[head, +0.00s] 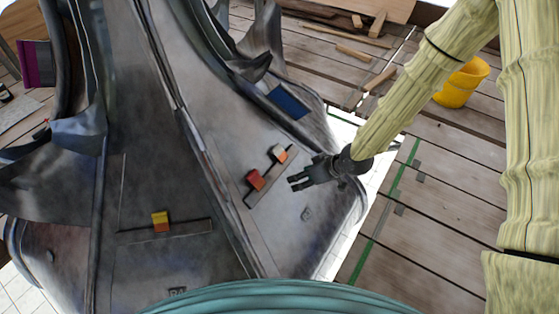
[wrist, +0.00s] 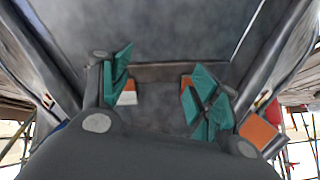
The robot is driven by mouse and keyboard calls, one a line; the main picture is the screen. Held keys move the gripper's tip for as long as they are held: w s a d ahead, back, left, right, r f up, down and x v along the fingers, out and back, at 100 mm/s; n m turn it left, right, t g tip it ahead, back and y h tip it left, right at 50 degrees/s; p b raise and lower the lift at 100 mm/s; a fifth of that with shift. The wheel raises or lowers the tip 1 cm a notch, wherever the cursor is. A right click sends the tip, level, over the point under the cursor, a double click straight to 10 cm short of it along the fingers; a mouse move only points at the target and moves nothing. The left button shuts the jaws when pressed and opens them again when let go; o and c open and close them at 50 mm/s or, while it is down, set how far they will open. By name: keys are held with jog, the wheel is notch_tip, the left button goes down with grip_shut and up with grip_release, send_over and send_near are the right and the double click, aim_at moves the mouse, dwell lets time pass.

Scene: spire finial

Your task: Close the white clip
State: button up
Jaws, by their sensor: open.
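The white clip (head: 279,153), a small block with orange and pale faces, sits at the upper end of a dark strip on the grey spire panel. In the wrist view an orange-and-white block (wrist: 128,93) shows partly behind my left fingers; it looks like this clip. My gripper (head: 292,183) is open and empty, just right of the strip and below the clip in the head view. Its teal fingertips (wrist: 160,85) are spread apart in the wrist view. I see no contact with the clip.
A red clip (head: 256,180) sits lower on the same strip, left of my gripper. A yellow-and-red clip (head: 160,221) sits on another strip at left. A blue panel (head: 289,102) lies above. A yellow bucket (head: 461,82) stands on the plank floor at right.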

aim_at(278, 150)
jog(key=w+a+r+n+t+b, duration=0.1)
jog(key=w+r+n+b, duration=0.2)
jog(key=w+r, duration=0.5)
jog(key=shift+y, duration=0.4)
jog(key=b+x, duration=0.1)
jog(key=x, duration=0.3)
jog(key=b+x, duration=0.2)
jog(key=x, duration=0.1)
jog(key=d+b+x, duration=0.1)
jog(key=x, duration=0.3)
jog(key=shift+w+a+f+b, duration=0.15)
jog(key=shift+w+f+b, duration=0.25)
jog(key=shift+f, duration=0.15)
jog(key=shift+w+a+f, duration=0.3)
jog(key=shift+a+f, duration=0.05)
jog(key=shift+a, duration=0.1)
jog(key=c, duration=1)
